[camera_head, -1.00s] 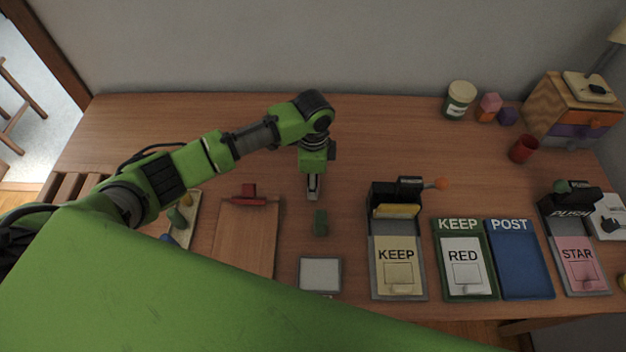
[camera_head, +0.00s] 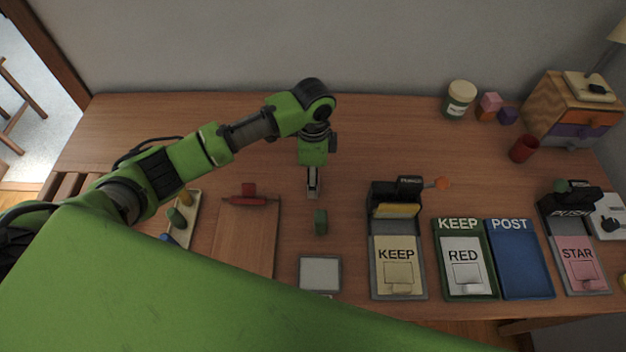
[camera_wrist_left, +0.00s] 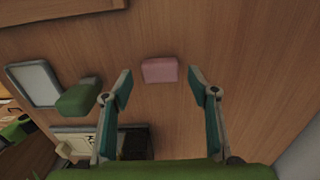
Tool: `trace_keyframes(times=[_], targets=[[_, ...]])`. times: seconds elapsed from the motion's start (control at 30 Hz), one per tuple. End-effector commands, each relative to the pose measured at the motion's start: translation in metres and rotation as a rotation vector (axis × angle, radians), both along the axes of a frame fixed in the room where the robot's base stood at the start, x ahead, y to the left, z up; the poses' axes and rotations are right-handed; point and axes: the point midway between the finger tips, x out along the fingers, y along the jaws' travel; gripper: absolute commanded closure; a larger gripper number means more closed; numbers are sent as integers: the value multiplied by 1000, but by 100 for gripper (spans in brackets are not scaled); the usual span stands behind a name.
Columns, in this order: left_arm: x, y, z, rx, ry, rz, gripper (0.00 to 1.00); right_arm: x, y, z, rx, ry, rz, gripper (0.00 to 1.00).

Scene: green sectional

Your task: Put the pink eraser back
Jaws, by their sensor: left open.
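A pink eraser (camera_wrist_left: 159,70), a small rounded block, lies on the wooden table in the left wrist view. It sits between the two fingertips of my left gripper (camera_wrist_left: 161,84) in that view, apart from both. My left gripper also shows in the head view (camera_head: 313,191), pointing down over the middle of the table, open and empty. I cannot pick out the eraser in the head view; my gripper seems to hide it. My right gripper is not in view.
A wooden board (camera_head: 245,235) lies left. A KEEP stamp device (camera_head: 397,255) and trays (camera_head: 520,265) stand right. The table behind my gripper is clear.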

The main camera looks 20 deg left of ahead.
Motion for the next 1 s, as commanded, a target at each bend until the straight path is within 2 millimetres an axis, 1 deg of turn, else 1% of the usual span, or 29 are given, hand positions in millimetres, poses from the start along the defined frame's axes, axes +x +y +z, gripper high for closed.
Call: trace_keyframes(times=[0.03, 0.2, 0.3, 0.4, 0.5, 0.6, 1.0], targets=[[2, 0, 12, -1, -7, -1, 46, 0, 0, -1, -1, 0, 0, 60], [2, 0, 50, -2, -6, 0, 46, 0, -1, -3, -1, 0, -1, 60], [1, 0, 68, 0, -5, 0, 46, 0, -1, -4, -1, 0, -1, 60], [1, 0, 82, -1, -3, 0, 46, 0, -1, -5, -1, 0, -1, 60], [1, 0, 90, 0, -2, 0, 46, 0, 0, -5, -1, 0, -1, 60], [0, 0, 93, 1, -1, 0, 46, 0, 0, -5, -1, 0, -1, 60], [0, 0, 93, 0, 0, 0, 46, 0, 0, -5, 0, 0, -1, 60]])
